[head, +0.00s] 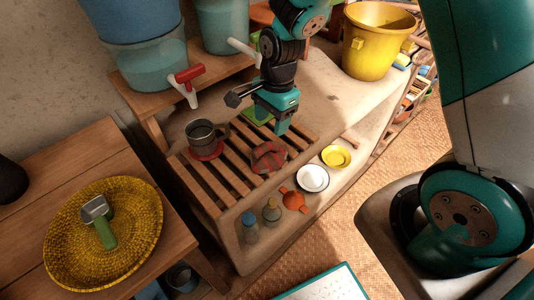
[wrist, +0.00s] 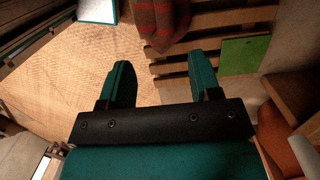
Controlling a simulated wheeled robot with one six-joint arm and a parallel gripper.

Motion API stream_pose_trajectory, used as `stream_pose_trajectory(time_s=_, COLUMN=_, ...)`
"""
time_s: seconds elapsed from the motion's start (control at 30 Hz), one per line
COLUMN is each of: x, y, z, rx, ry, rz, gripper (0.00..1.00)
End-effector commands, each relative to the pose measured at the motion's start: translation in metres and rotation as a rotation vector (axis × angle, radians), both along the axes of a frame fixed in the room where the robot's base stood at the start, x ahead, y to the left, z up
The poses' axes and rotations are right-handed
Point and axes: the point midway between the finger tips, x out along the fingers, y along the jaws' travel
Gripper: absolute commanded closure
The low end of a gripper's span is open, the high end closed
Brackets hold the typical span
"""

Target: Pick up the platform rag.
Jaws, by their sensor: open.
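The platform rag (head: 268,157), a red and grey-brown striped cloth lying bunched, rests on the wooden slatted platform (head: 226,178) in the head view. In the wrist view the rag (wrist: 158,20) shows at the top edge, partly cut off, over the ends of the slats. My gripper (head: 281,127) hangs just above and slightly right of the rag in the head view. In the wrist view my gripper (wrist: 160,82) has its two teal fingers wide apart, with nothing between them. The rag lies beyond the fingertips, apart from them.
A dark metal mug (head: 202,136) stands on a red mat left of the rag. A green board (wrist: 243,54) lies on the slats. A red-handled tap (head: 187,86) juts out above the platform. A yellow dish (head: 336,156) and white dish (head: 313,178) sit right of the slats.

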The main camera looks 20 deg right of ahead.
Motion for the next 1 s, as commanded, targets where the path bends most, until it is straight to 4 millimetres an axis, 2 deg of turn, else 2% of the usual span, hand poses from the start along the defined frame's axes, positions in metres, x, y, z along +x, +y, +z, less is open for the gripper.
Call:
stream_pose_trajectory(time_s=0.03, x=-0.002, y=0.001, z=-0.013, rx=-0.001, ry=0.006, rz=0.002, gripper=0.43)
stream_pose_trajectory(time_s=0.13, x=-0.002, y=0.004, z=-0.030, rx=0.000, ry=0.005, rz=0.003, gripper=0.43)
stream_pose_trajectory(time_s=0.43, x=-0.002, y=0.006, z=-0.055, rx=-0.001, ry=0.002, rz=0.002, gripper=0.43)
stream_pose_trajectory(time_s=0.7, x=-0.001, y=0.009, z=-0.093, rx=0.000, ry=0.002, rz=0.003, gripper=0.43)
stream_pose_trajectory(time_s=1.0, x=-0.001, y=0.010, z=-0.099, rx=0.000, ry=-0.001, rz=0.003, gripper=0.43)
